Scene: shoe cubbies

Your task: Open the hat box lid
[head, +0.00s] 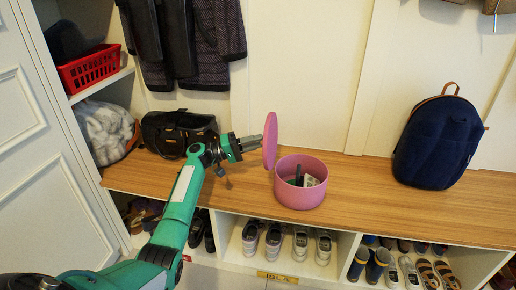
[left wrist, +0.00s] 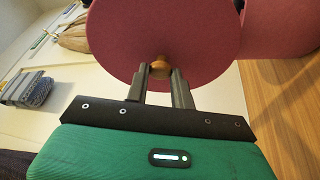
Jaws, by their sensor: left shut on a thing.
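The pink hat box (head: 302,194) stands on the wooden bench with its top open and small dark and light items inside. Its round pink lid (head: 270,141) is off the box, held on edge above and left of it. My left gripper (head: 262,141) is shut on the lid's knob. In the left wrist view the lid (left wrist: 120,40) fills the upper middle, with its tan knob (left wrist: 160,68) between the fingers of the gripper (left wrist: 160,75). Part of the box (left wrist: 275,30) shows at upper right. My right gripper is not in view.
The wooden bench (head: 370,195) has free room right of the box. A navy backpack (head: 438,142) stands at right, and a black bag (head: 178,132) lies behind my left arm. Shoes fill cubbies below. A red basket (head: 90,68) sits on a shelf at left.

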